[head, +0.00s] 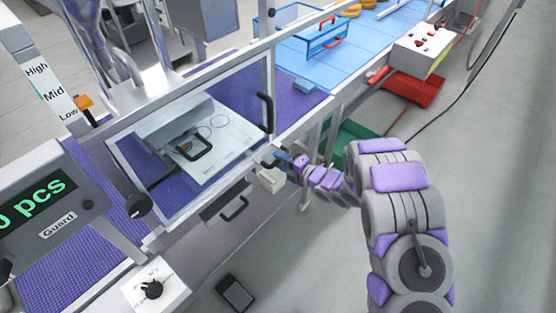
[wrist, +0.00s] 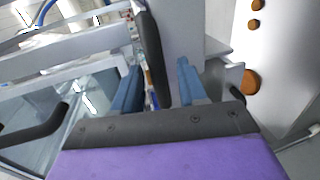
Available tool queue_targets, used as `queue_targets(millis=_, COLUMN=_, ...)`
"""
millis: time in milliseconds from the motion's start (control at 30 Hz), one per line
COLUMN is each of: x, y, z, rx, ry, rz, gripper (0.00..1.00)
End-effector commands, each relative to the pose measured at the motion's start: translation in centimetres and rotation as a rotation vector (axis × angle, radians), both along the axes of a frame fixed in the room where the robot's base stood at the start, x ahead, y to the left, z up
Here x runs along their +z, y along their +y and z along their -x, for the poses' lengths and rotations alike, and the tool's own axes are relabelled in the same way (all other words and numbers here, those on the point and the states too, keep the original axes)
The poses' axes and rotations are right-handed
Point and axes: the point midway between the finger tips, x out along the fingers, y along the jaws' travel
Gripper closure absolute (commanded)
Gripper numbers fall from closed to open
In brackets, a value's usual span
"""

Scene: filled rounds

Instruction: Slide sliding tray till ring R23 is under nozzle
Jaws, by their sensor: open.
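The sliding tray (head: 221,142) is a pale flat plate with a black handle (head: 193,147) and thin ring outlines (head: 218,121). It lies behind a clear framed guard panel; I cannot read which ring is R23. I cannot pick out the nozzle. The guard panel has an upright black handle (head: 264,112) at its right side. My gripper (head: 283,161) is just below and right of that handle. In the wrist view my gripper (wrist: 158,84) is open, with a black bar (wrist: 152,52), apparently the guard handle, between its blue fingers. Contact cannot be told.
A High/Mid/Low scale (head: 53,93) with an orange pointer stands at the left. A "Guard" display (head: 45,205) and a knob box (head: 153,287) are at lower left. Open floor lies at the right.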

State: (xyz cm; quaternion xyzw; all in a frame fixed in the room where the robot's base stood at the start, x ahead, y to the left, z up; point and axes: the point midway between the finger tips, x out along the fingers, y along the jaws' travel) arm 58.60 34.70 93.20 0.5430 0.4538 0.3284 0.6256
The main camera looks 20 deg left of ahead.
Motion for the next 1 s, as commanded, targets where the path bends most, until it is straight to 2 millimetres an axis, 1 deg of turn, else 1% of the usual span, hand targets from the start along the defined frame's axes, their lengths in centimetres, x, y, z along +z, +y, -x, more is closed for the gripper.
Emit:
queue_targets(millis=33, x=-0.1, y=0.5, z=-0.2, rx=0.001, ry=0.000, rz=-0.002, gripper=0.58)
queue_targets(millis=200, x=-0.4, y=1.4, z=-0.6, rx=-0.001, ry=0.002, rz=-0.001, gripper=0.58)
queue_targets(millis=500, x=-0.5, y=1.7, z=-0.7, rx=-0.001, ry=0.001, rz=0.002, gripper=0.58)
queue_targets(millis=567, x=-0.5, y=1.7, z=-0.7, rx=-0.001, ry=0.001, rz=0.002, gripper=0.63)
queue_targets(millis=933, x=-0.6, y=1.6, z=-0.7, rx=-0.001, ry=0.003, rz=0.002, gripper=0.98)
queue_targets(millis=1000, x=-0.6, y=1.6, z=-0.7, rx=-0.001, ry=0.003, rz=0.002, gripper=1.00)
